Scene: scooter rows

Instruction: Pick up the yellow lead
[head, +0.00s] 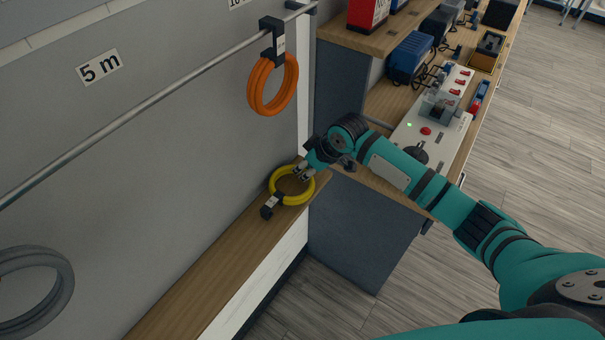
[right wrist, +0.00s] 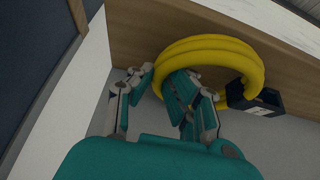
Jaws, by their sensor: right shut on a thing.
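The yellow lead (head: 275,189) is a coiled ring lying on the wooden ledge below the wall rail, with a black tag block (head: 270,206) at its near side. My right gripper (head: 302,175) reaches it from the right at the coil's far right side. In the right wrist view the fingers (right wrist: 160,85) are shut on the yellow coil (right wrist: 230,61), one finger outside the ring and one inside it. The coil's black block (right wrist: 255,98) shows to the right there. The coil appears to rest on the ledge. My left gripper is not in view.
An orange coil (head: 273,85) hangs from the rail (head: 150,105) above, and a grey coil (head: 66,290) is at the lower left. The wooden ledge (head: 205,270) is bare toward the front. A workbench at right holds a control panel (head: 440,125), a blue box (head: 409,57) and other equipment.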

